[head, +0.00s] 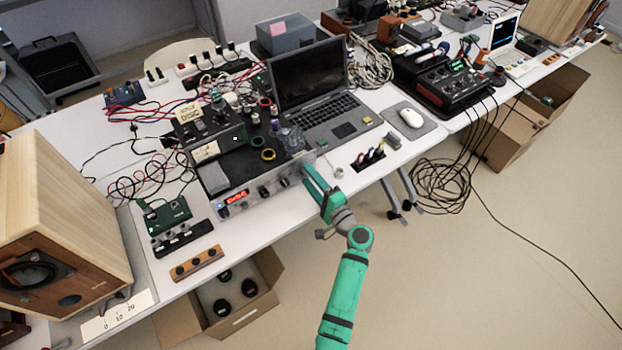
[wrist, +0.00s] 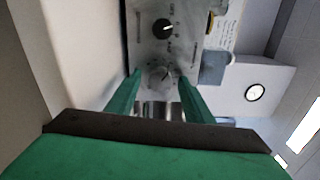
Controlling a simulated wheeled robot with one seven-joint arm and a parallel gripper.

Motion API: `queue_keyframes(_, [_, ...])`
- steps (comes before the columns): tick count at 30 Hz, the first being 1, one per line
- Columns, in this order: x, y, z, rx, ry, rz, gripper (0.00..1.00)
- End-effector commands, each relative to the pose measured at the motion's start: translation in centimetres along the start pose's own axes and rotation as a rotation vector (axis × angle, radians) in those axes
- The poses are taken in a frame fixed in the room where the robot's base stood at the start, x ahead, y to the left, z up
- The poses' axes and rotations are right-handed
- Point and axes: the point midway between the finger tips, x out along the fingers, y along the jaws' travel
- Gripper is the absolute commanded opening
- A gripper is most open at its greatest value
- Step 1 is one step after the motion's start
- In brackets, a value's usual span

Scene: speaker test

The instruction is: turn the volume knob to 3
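A silver amplifier with a front panel (head: 240,204) stands at the table's front edge, with a lit red display and several dark knobs. My gripper (head: 308,172) is at the right end of this panel in the head view. In the wrist view my gripper (wrist: 160,80) has its two green fingers apart, one on each side of a pale round knob (wrist: 161,75) with a dark pointer line. Gaps show between knob and fingers; I see no clear contact. A black knob (wrist: 163,28) with a white mark sits beside it. Scale numbers are too blurred to read.
A laptop (head: 318,95) stands behind and right of the amplifier. Small parts and tape rolls lie on its black top. A wooden speaker (head: 75,205) stands at left. A wooden strip with knobs (head: 198,263) lies front left. Open floor is at right.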

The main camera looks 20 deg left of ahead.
Motion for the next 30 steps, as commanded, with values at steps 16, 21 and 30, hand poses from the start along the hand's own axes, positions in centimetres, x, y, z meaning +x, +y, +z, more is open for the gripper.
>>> queue_keyframes(16, [-6.7, 0.0, -0.4, 0.000, 0.008, 0.000, 0.47])
queue_keyframes(21, [-9.3, 0.0, -0.4, 0.000, 0.008, -0.001, 0.47])
queue_keyframes(30, [-11.1, 0.0, -0.3, 0.001, 0.007, 0.000, 0.47])
